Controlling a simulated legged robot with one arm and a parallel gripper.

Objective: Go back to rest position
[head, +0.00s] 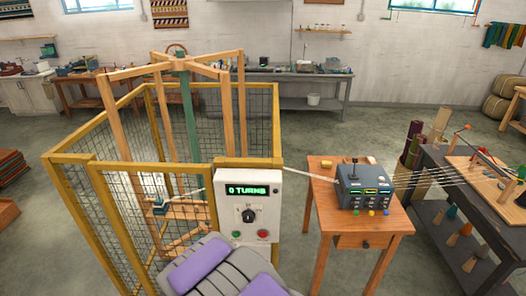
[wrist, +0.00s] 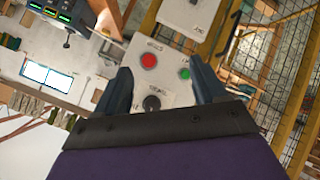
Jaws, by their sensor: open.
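My gripper (wrist: 160,66) shows in the wrist view with its two dark fingers spread apart and nothing between them. It faces the white control box (wrist: 166,45). The box's red button (wrist: 148,60) and green button (wrist: 184,73) show between the fingers, and the dark knob (wrist: 152,103) is nearer the palm. I cannot tell whether a finger touches the box. In the head view the control box (head: 264,188) is upright on the cage front, and its display (head: 247,190) reads "0 TURNS". My purple and grey arm is below it; its fingers are not visible there.
A yellow-framed mesh cage (head: 102,170) surrounds a wooden skein reel (head: 180,64). A wooden table (head: 324,205) with a grey console (head: 362,188) stands at right. Pale strands run from the console to a dark bench (head: 455,205). Open floor lies behind.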

